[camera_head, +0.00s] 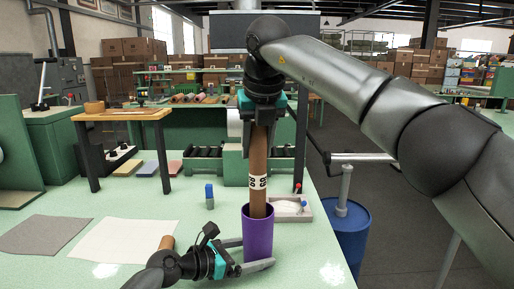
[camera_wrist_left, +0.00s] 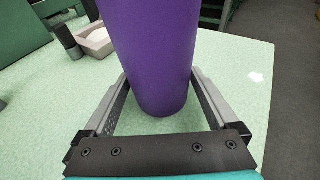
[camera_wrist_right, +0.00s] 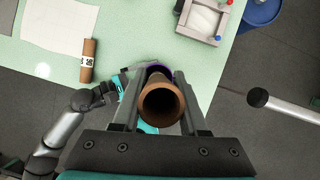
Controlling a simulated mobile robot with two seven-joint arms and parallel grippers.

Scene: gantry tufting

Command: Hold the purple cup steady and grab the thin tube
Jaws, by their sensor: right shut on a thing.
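The purple cup (camera_head: 257,240) stands upright on the light green table. My left gripper (camera_head: 258,254) reaches in low with one finger on each side of the cup; its jaws look open around it. The cup also fills the middle of the left wrist view (camera_wrist_left: 150,50). The thin brown tube (camera_head: 258,160), with a white marked band, stands upright with its lower end inside the cup's mouth. My right gripper (camera_head: 259,135) is shut on the tube's upper part from above. The right wrist view looks down the tube's open top (camera_wrist_right: 161,103), with the cup's rim partly hidden behind it.
Another brown tube (camera_wrist_right: 88,60) lies on the table near a cream sheet (camera_head: 122,240) and a grey sheet (camera_head: 45,235). A small tray (camera_head: 290,209) and a blue-capped bottle (camera_head: 209,196) stand behind the cup. A blue barrel (camera_head: 348,235) stands beyond the table's right edge.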

